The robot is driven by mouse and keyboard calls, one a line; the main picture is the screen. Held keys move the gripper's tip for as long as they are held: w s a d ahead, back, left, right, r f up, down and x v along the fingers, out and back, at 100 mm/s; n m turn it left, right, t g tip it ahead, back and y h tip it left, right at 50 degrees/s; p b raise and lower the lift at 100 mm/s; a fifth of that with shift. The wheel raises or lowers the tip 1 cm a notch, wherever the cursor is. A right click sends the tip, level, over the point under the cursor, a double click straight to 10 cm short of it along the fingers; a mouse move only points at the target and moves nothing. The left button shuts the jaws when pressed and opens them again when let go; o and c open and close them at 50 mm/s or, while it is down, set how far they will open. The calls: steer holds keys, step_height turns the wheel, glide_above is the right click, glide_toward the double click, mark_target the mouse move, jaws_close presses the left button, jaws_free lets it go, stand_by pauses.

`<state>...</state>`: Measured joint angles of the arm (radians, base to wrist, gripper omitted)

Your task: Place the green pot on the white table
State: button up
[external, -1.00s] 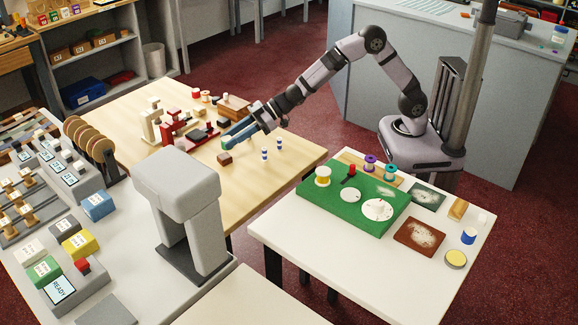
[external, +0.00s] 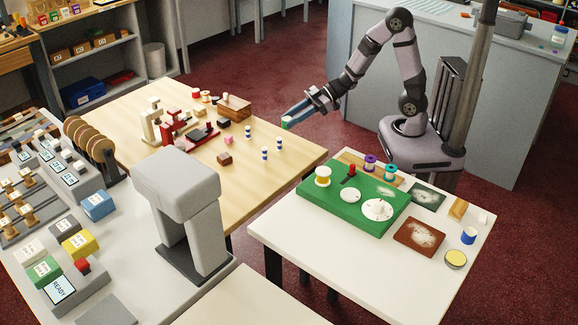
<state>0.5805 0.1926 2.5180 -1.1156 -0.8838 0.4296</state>
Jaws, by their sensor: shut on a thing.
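My gripper (external: 291,119) is shut on the green pot (external: 286,123), which shows as a small green and whitish piece at the blue fingertips. The fingers hide most of it. The gripper holds it in the air, in the picture near the right back edge of the wooden table. The white table (external: 385,288) stands at the lower right, in front of my base, and the gripper is up and to the left of it.
A green board (external: 335,210) with a yellow spool and white discs covers the white table's left back part. A brown card (external: 419,237), a blue pot (external: 468,235) and a yellow-topped tin (external: 456,259) lie to the right. Its front strip is clear. Striped blue-white pieces (external: 265,154) stand on the wooden table.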

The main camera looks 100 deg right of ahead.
steer(key=shift+s, duration=0.2)
steer(key=shift+w, duration=0.15)
steer(key=w+r+p, duration=0.1)
steer(key=w, duration=1.3)
step_height(320, 180, up, 2)
steer(key=r+p, duration=0.1)
glide_above(219, 150)
steer(key=shift+f+b, duration=1.1)
steer(key=shift+f, duration=4.15)
steer(key=shift+f, duration=0.2)
steer(key=o, duration=1.1)
steer(key=shift+c, duration=0.2)
steer(key=shift+r, duration=0.1)
